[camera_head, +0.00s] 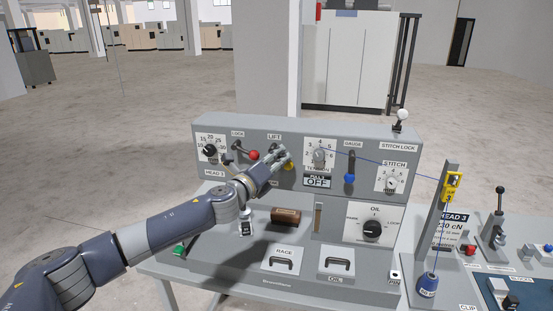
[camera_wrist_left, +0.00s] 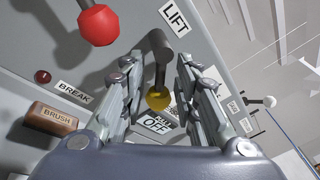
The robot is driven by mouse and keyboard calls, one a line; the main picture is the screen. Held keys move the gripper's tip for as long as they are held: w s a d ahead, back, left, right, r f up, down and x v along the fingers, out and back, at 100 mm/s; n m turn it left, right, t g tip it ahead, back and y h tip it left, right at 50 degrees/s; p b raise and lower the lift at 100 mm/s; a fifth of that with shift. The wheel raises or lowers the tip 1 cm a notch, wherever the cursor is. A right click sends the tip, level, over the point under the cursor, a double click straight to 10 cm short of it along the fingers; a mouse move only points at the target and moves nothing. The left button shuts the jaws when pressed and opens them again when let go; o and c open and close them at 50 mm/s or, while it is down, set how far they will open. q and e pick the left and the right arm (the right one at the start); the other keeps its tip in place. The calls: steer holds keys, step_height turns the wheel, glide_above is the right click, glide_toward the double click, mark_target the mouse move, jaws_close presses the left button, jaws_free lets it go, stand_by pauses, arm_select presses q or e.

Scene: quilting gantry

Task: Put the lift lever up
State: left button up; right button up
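The lift lever has a yellow knob (camera_head: 289,166) and sits under the LIFT label (camera_head: 274,136) on the grey control panel. It hangs down from its pivot. In the left wrist view its yellow knob (camera_wrist_left: 158,99) lies between the two fingers, with a gap on each side. My left gripper (camera_head: 281,158) is at the lever, open, and partly hides it in the head view; its fingers also show in the left wrist view (camera_wrist_left: 153,88). I cannot tell whether a finger touches the lever. My right gripper is not in view.
The red-knobbed LOCK lever (camera_head: 254,155) is close on the left, also in the wrist view (camera_wrist_left: 98,25). The tension dial (camera_head: 319,157) and the blue-knobbed GAUGE lever (camera_head: 349,177) are on the right. A brown brush (camera_head: 286,216) lies below on the panel's shelf.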

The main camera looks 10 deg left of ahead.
arm_select(q)
jaws_close()
